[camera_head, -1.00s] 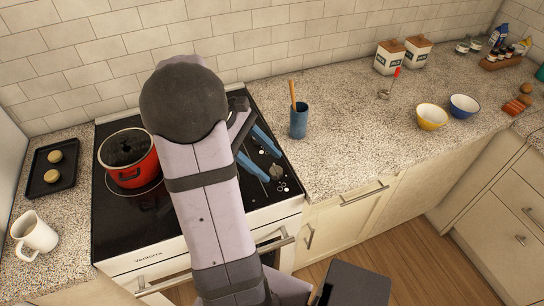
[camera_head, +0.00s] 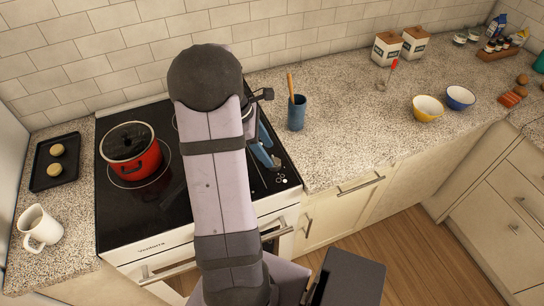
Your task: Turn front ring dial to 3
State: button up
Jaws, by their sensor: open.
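The black glass stove (camera_head: 135,212) has a small cluster of controls at its right front corner, with white markings (camera_head: 281,181). A small grey dial (camera_head: 277,163) seems to show there, close to the fingertips and partly hidden; its setting is too small to read. My gripper (camera_head: 273,156) has blue fingers and is open over this right part of the stove. The fingers point down toward the front right corner. I cannot tell whether they are around the dial or only beside it. My arm hides the middle of the stove and part of the gripper.
A red pot (camera_head: 133,151) with a lid stands on the left burner. A blue utensil cup (camera_head: 297,114) stands on the counter just right of the stove. A baking tray (camera_head: 46,179) and a white mug (camera_head: 40,228) are at the left. The counter right of the cup is mostly clear.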

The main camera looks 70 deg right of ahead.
aim_at(273, 159)
jog(key=shift+p+x, duration=0.45)
jog(key=shift+x, duration=1.9)
jog(key=shift+c, duration=0.4)
jog(key=c, duration=0.9)
